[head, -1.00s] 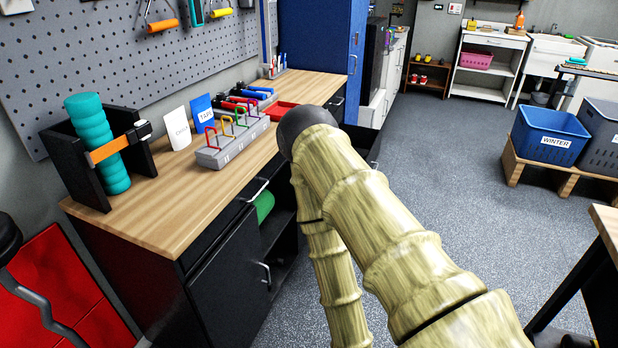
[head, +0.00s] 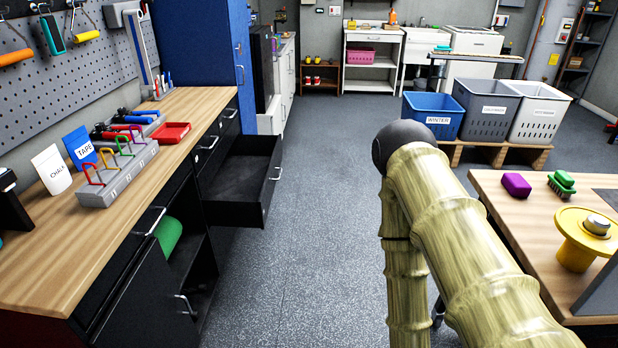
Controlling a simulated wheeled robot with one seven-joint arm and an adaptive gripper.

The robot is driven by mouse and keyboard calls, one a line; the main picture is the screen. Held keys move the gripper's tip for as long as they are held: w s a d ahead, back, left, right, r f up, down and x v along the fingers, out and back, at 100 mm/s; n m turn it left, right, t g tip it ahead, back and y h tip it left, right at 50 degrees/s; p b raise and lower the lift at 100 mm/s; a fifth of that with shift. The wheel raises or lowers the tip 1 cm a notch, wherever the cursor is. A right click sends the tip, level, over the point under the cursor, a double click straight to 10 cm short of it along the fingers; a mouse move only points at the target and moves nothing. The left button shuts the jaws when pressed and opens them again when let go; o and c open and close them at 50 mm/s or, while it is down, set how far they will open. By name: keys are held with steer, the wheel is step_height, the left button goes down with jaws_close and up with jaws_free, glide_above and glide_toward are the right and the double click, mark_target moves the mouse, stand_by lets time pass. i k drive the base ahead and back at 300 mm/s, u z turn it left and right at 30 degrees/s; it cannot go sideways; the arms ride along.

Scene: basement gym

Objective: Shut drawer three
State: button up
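A dark drawer (head: 268,190) stands pulled out from the black workbench cabinet at left, below the wooden top. Its inside looks empty, and its front carries a metal handle (head: 276,173). I cannot read a number on it. Shut drawer fronts with handles (head: 208,143) show above it. My arm, with a bamboo-like surface and a dark rounded joint, is at centre right, apart from the drawer across open floor. My gripper is not in view.
A lower cabinet door (head: 150,300) hangs at the near left, with a green roll (head: 168,236) beside it. A wooden table (head: 510,215) stands at right. Blue and grey bins (head: 433,105) sit on a pallet behind. The speckled floor (head: 310,200) between is clear.

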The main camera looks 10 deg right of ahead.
mark_target(241, 193)
steer(key=z, duration=0.05)
steer(key=k, duration=0.6)
steer(key=u, duration=0.75)
steer(key=i, duration=1.75)
steer(key=z, duration=0.5)
